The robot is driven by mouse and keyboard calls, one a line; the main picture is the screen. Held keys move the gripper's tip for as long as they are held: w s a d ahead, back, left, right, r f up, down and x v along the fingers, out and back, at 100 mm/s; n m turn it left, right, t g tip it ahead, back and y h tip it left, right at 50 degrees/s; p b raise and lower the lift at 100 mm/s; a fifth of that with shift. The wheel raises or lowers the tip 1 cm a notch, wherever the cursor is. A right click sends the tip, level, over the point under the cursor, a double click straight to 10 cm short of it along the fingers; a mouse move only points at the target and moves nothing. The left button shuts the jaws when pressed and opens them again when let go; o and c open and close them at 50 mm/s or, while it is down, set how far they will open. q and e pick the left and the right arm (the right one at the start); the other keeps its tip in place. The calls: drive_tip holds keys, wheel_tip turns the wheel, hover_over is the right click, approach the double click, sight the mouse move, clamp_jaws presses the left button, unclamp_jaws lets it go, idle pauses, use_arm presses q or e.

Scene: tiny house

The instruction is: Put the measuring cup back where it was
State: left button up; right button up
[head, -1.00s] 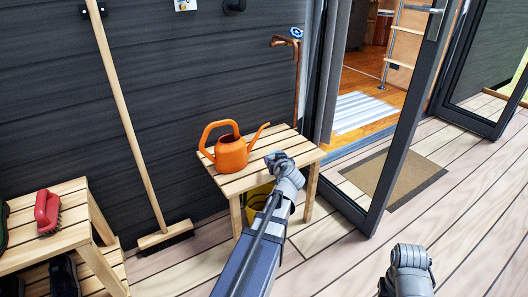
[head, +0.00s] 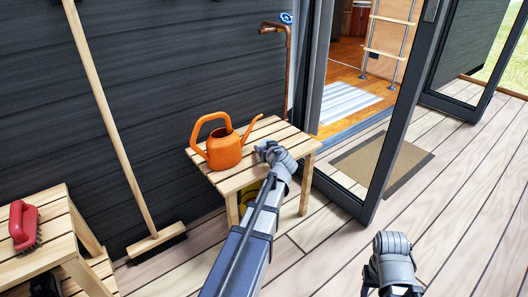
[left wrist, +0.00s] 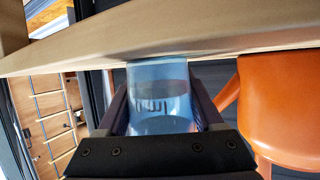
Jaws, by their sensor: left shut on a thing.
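The measuring cup (left wrist: 160,112), clear blue with dark markings, is between the fingers of my left gripper in the left wrist view. My left gripper (left wrist: 158,88) is shut on it. In the head view my left gripper (head: 272,150) is over the right part of the slatted wooden table (head: 236,181), and the cup is hidden there. In the left wrist view the cup's far end meets the table's wood (left wrist: 240,35); I cannot tell whether they touch. My right gripper (head: 392,268) is low at the right, over the deck; its fingers are hidden.
An orange watering can (head: 224,152) stands on the table, left of my left gripper. A broom (head: 118,135) leans on the dark wall. A red brush (head: 22,225) lies on a wooden bench (head: 40,195) at left. A glass door and doormat (head: 382,162) are at right.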

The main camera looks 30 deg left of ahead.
use_arm(q)
drive_tip(key=shift+r, duration=0.1)
drive_tip(key=o, duration=1.4)
drive_tip(key=shift+c, duration=0.2)
drive_tip(key=shift+r, duration=0.1)
drive_tip(key=p+v, duration=0.4)
drive_tip(key=v, duration=0.8)
drive_tip(key=shift+p, duration=0.3)
drive_tip(key=shift+d, duration=0.1)
